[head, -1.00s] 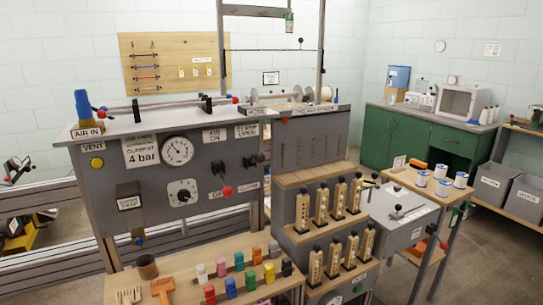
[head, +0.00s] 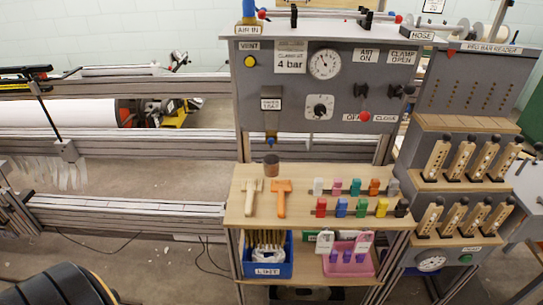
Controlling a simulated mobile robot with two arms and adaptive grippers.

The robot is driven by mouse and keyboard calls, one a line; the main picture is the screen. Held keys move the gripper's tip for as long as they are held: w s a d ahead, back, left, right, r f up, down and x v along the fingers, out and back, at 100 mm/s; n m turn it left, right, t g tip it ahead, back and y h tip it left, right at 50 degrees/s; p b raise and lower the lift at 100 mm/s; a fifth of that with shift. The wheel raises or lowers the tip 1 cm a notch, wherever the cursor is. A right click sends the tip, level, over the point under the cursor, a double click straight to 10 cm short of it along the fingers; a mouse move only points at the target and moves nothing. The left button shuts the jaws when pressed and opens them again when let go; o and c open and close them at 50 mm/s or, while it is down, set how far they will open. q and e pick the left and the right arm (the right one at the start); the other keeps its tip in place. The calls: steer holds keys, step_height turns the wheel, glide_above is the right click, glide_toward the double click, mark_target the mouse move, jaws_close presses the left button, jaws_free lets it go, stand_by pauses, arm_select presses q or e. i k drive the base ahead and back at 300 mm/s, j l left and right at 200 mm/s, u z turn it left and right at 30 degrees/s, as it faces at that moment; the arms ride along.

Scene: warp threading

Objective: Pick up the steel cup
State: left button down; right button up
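A small dark, brownish cup (head: 271,165) stands upright at the back of the wooden bench top (head: 300,213), left of its middle. It is the only cup I see, and I cannot tell from its colour whether it is steel. It stands behind a pale brush-like tool (head: 250,194) and an orange tool (head: 281,196), with a small gap to them. Neither of my grippers is in view.
Several coloured blocks (head: 341,207) stand in two rows to the right of the cup. The grey control panel (head: 325,90) rises behind the bench. A blue bin (head: 268,270) and a pink tray (head: 348,262) sit on the shelf below. Rails (head: 125,212) run along the left.

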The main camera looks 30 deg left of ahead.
mark_target(270, 163)
steer(key=u, duration=0.75)
steer(key=i+j+u, duration=0.15)
steer(key=i+u, duration=0.65)
steer(key=k+j, duration=0.05)
steer(key=k, duration=0.05)
